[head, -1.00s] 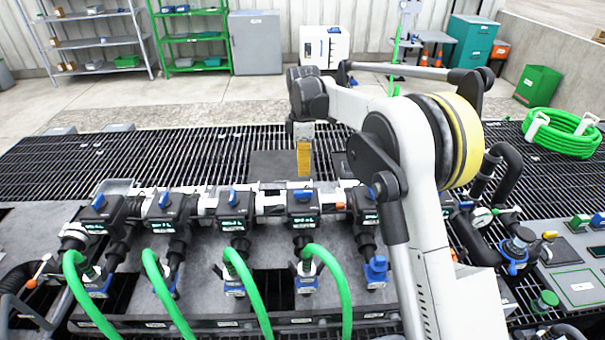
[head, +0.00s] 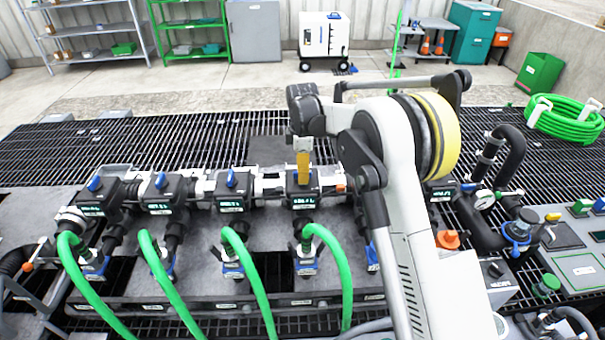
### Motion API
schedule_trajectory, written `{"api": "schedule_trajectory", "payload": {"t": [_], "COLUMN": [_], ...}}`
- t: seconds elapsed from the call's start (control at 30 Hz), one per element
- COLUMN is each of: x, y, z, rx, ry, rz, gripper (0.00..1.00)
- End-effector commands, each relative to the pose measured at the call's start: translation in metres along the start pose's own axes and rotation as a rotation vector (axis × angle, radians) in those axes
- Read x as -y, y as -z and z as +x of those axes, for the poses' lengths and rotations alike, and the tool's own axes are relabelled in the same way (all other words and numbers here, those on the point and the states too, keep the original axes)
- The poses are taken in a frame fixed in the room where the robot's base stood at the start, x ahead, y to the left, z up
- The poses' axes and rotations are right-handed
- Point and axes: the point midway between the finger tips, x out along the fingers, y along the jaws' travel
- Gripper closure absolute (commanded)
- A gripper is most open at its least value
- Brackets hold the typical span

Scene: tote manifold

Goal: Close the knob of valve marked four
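A row of black valve boxes runs across the manifold, with blue knobs on top and small lit labels in front. The labels are too small to read. The fourth box from the left (head: 314,187) has a green hose below it, and its blue knob is hidden behind my gripper. My gripper (head: 303,176) shows as yellow fingers pointing down right over that box. I cannot tell whether they touch the knob, or whether they are open or shut. The blue knobs of the first (head: 94,183), second (head: 160,181) and third (head: 232,178) boxes are in plain view.
Several green hoses (head: 250,280) arch up in front of the valves. My arm hides much of the manifold to the right of the fourth box. A gauge (head: 484,199) and dark pipes stand farther right. Open floor grating (head: 180,142) lies behind the manifold.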

Motion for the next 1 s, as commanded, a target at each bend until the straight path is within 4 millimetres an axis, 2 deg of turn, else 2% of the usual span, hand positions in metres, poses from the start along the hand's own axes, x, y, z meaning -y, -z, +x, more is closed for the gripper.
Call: {"api": "schedule_trajectory", "payload": {"t": [0.03,0.07,0.1,0.17,0.6,1.0], "x": [0.0,0.0,0.0,0.0,0.0001,0.0002], "y": [0.0,0.0,0.0,0.0,0.0,-0.0001], "z": [-0.0002,-0.0002,-0.0003,-0.0003,-0.0006,-0.001], "rx": [0.0,0.0,0.0,0.0,0.0,0.0], "ry": [0.0,0.0,0.0,0.0,0.0,0.0], "rz": [0.0,0.0,0.0,0.0,0.045,0.334], "gripper": [0.65,0.69,0.81,1.0,1.0,1.0]}}
